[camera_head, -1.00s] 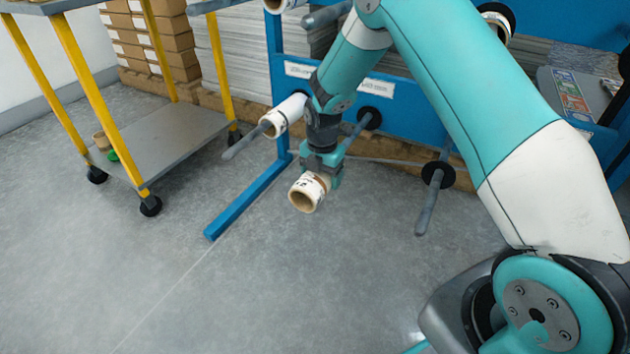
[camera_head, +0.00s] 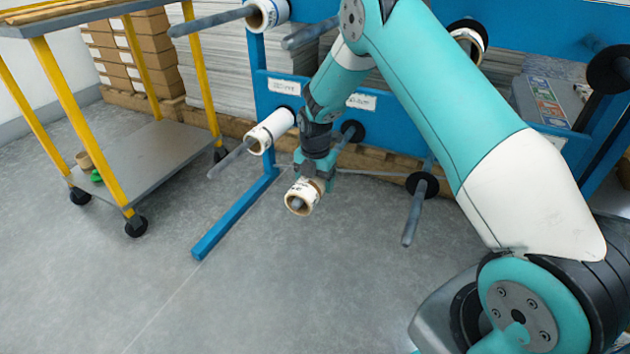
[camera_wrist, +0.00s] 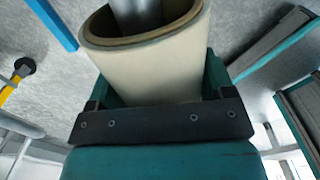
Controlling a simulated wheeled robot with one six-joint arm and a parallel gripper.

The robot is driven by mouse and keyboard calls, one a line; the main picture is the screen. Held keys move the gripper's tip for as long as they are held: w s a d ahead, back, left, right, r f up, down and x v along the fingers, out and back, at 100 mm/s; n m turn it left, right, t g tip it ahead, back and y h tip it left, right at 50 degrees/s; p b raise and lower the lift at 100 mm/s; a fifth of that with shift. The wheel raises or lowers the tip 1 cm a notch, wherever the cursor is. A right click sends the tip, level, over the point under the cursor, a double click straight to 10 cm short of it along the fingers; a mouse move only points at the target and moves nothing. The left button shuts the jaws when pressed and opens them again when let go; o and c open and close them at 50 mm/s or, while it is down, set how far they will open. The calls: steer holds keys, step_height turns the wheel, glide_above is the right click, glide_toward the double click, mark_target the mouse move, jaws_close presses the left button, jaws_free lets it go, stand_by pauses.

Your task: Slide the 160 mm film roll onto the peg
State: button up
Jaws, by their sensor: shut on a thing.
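The film roll (camera_head: 303,193), cream with a brown core and some print, is held by my gripper (camera_head: 318,173), which is shut on its outside. The peg (camera_head: 344,138) is a grey rod with a black flange on the blue rack, behind my gripper. Its rounded tip shows inside the roll's near opening, so the roll is around the peg's outer end, well out from the flange. In the wrist view the roll (camera_wrist: 150,70) sits between the jaws, and a grey rod (camera_wrist: 136,14) shows in its mouth. My gripper hides the peg's middle part.
A white roll (camera_head: 272,128) sits on the neighbouring peg at left. An empty peg (camera_head: 414,212) is at right. The blue rack foot (camera_head: 230,222) lies on the floor. A yellow-legged cart (camera_head: 150,155) stands at left. The front floor is clear.

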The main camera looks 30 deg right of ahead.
steer(key=o, duration=1)
steer(key=shift+a, duration=0.1)
